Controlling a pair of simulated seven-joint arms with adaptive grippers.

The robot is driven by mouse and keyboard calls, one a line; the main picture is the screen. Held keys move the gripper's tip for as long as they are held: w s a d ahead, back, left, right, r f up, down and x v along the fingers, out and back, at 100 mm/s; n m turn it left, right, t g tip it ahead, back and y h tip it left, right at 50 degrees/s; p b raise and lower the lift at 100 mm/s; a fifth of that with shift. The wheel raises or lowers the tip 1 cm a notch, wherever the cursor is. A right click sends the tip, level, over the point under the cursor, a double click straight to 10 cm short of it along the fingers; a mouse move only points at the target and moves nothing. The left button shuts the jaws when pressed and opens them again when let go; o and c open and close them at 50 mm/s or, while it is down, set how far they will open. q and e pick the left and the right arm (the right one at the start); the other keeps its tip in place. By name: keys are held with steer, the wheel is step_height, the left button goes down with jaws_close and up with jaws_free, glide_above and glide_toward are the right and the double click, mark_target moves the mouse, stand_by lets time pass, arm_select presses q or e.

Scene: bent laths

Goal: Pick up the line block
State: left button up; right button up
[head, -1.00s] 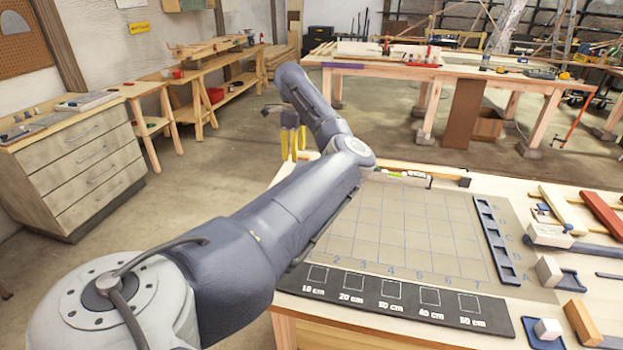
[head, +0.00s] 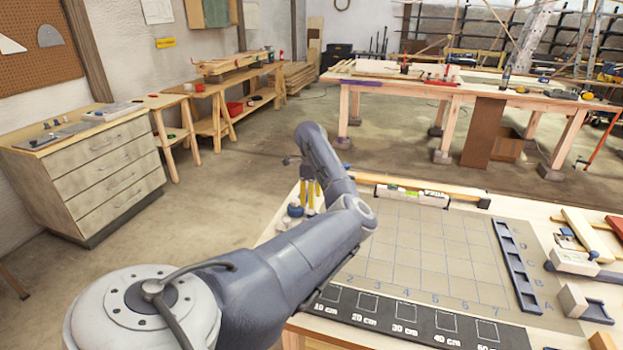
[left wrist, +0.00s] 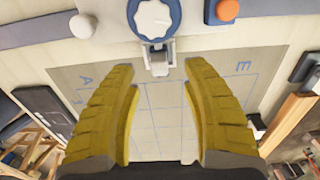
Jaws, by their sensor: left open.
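My left gripper (head: 312,190) is low over the left end of the workbench. Its yellow fingers are spread and empty in the left wrist view (left wrist: 158,68). Just ahead of the fingertips, a small pale grey block (left wrist: 159,62) adjoins a blue round piece with a white knob (left wrist: 153,18). A small white faceted piece (left wrist: 82,26) lies to its left, and an orange round piece (left wrist: 227,10) on blue lies to its right. I cannot tell for sure which of these is the line block. In the head view my arm and gripper partly hide this group.
A gridded mat (head: 425,245) covers the bench middle. A black strip with cm labels (head: 420,322) runs along its front, and a dark slotted tray (head: 517,268) stands on its right. A spirit level (head: 412,196) lies at the back. Blocks and tools crowd the right end.

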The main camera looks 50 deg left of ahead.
mark_target(311, 212)
arm_select(q)
steer(key=shift+d+f, duration=0.1)
steer(key=shift+f, duration=2.35)
jaws_close()
